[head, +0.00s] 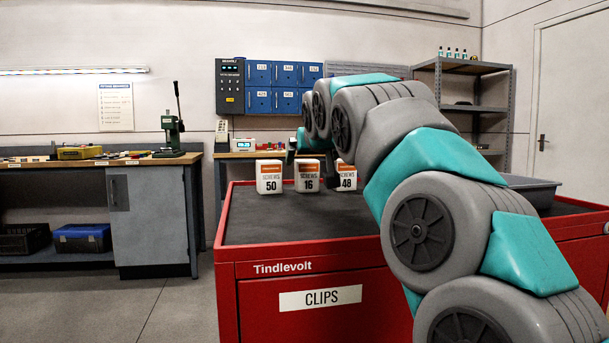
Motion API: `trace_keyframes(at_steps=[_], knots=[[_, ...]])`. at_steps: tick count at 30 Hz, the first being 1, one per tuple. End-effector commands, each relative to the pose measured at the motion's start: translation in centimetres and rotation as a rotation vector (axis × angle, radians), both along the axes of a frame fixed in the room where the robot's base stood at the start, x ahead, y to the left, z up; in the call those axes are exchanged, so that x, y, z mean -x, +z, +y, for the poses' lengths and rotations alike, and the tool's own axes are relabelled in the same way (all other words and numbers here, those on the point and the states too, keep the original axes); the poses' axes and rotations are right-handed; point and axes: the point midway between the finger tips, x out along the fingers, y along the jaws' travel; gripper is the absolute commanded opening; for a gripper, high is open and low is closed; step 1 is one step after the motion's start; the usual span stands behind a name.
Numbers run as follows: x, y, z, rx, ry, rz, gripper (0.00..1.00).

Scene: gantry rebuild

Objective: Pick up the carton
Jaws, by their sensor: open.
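Three white cartons with orange bands and "SCREWS" labels stand upright in a row on the red cabinet's dark top (300,228): carton 50 (269,178), carton 16 (307,178) and carton 48 (347,179). My gripper (311,163) is open, at the upper part of carton 16 in the picture, with one dark finger to its left and one to its right. Whether the fingers are around the carton, or in front of it or above it, I cannot tell. The right finger and my arm hide part of carton 48.
A grey tray (533,187) lies on the cabinet's right side, partly behind my arm. A workbench (240,156) with small devices stands behind. Another bench (154,215) is at the left. The cabinet top's front left is clear.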

Motion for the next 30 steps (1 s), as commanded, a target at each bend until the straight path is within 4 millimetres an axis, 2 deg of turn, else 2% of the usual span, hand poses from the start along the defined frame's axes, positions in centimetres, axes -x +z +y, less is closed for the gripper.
trace_keyframes(at_steps=[13, 17, 21, 30], knots=[[-3.1, -1.8, 1.0, 0.000, 0.002, 0.001, 0.97], [-4.6, -3.1, 1.4, 0.001, 0.001, 0.004, 0.97], [-6.0, -3.4, 1.7, -0.001, 0.001, 0.000, 0.97], [-6.5, -3.7, 1.8, 0.000, 0.000, 0.001, 0.97]])
